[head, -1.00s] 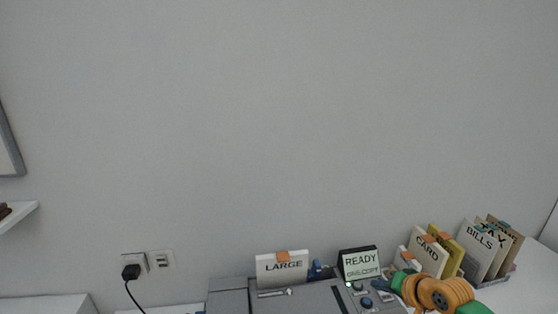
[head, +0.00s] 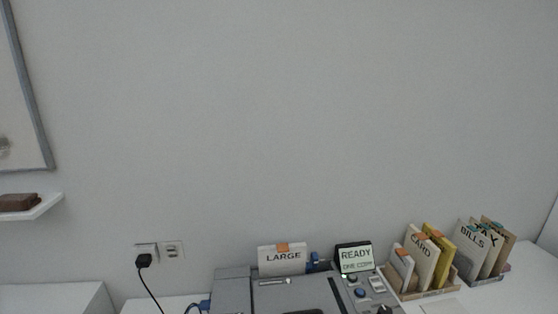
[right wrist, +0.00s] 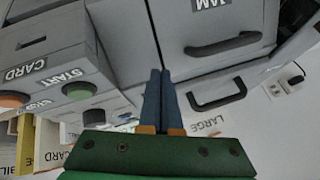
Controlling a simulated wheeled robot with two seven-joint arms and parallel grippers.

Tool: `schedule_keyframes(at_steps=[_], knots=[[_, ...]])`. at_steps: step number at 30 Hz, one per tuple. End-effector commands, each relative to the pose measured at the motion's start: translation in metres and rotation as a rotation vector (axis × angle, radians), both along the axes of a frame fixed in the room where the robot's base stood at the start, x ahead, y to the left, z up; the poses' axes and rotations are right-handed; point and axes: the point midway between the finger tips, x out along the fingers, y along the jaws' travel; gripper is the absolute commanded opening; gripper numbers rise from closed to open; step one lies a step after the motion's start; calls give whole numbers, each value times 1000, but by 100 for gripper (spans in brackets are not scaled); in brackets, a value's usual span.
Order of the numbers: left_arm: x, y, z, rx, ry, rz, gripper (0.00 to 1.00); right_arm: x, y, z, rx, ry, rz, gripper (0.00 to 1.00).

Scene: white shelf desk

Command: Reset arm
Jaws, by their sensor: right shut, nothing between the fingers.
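My right gripper (right wrist: 160,78) shows in the right wrist view with its two blue fingers together and nothing between them. It is in front of the grey copier (right wrist: 135,40), which appears tilted in that view. I cannot tell whether the fingertips touch it. In the head view the copier (head: 300,297) stands at the bottom middle, and neither of my grippers shows there. My left gripper is in no view.
A small screen (head: 355,258) reads READY, ONE COPY. A LARGE card (head: 282,262) stands behind the copier. Holders with CARD folders (head: 421,260) and BILLS folders (head: 473,247) stand at the right. A wall shelf (head: 45,207) is at the left, above a plugged-in black cord (head: 150,288).

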Motion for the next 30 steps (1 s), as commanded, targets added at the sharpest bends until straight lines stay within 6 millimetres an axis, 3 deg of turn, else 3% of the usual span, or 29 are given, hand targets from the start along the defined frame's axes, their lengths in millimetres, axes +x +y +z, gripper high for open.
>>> schedule_keyframes(at_steps=[3, 6, 11, 17, 24, 30], knots=[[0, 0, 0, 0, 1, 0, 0, -36, 28, -17, -41, 20, 113, 0], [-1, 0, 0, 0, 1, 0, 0, -67, 44, -26, -84, 28, 188, 0], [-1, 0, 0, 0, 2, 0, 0, -115, 53, -33, -158, 46, 261, 0], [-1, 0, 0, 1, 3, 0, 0, -171, 37, -33, -264, 102, 268, 0], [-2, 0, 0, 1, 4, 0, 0, -233, -1, -27, -393, 231, 223, 0], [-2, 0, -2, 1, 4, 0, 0, -225, 2, -82, -390, 257, 240, 0]])
